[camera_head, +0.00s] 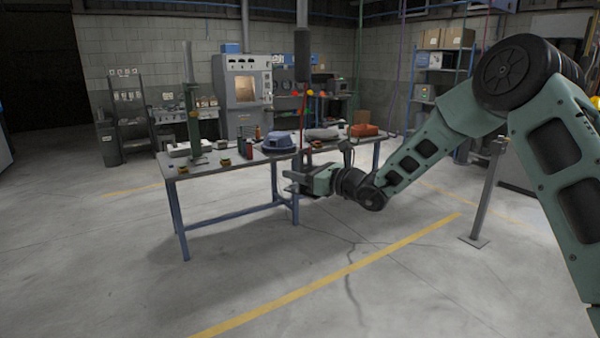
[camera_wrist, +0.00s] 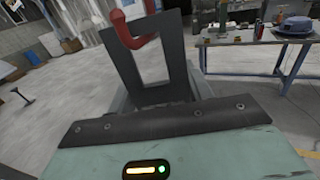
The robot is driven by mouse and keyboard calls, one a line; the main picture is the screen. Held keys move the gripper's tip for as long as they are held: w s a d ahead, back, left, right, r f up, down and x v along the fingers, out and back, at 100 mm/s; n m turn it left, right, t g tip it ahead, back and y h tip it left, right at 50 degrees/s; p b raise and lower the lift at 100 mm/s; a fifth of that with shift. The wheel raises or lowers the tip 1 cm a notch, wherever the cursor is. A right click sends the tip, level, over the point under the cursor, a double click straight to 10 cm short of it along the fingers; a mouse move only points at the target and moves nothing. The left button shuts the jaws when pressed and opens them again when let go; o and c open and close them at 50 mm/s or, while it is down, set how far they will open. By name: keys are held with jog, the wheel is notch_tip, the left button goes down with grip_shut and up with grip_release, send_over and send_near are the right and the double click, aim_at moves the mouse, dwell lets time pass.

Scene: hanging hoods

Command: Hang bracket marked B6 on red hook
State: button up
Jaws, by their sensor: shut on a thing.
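My gripper (camera_head: 292,182) is shut on a dark grey bracket (camera_wrist: 124,72), a flat frame with a tall opening. In the wrist view the bracket stands upright beyond my gripper's body; the fingertips are mostly hidden. A red hook (camera_wrist: 137,41) curves across the bracket's top bar at the upper edge of the opening. I cannot tell whether the bar rests in the hook or is only close to it. No B6 marking is readable. In the head view the red hook (camera_head: 302,108) is a small red shape hanging above my gripper, among small red and yellow pieces.
A workbench (camera_head: 228,166) stands behind my gripper, with a blue-grey hood (camera_head: 278,142), an orange item (camera_head: 364,130), bottles and small yellow pieces on it. A grey post (camera_head: 486,195) stands on the right. The floor in front is clear.

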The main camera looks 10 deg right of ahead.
jog(key=shift+r, duration=0.1)
jog(key=o, duration=1.4)
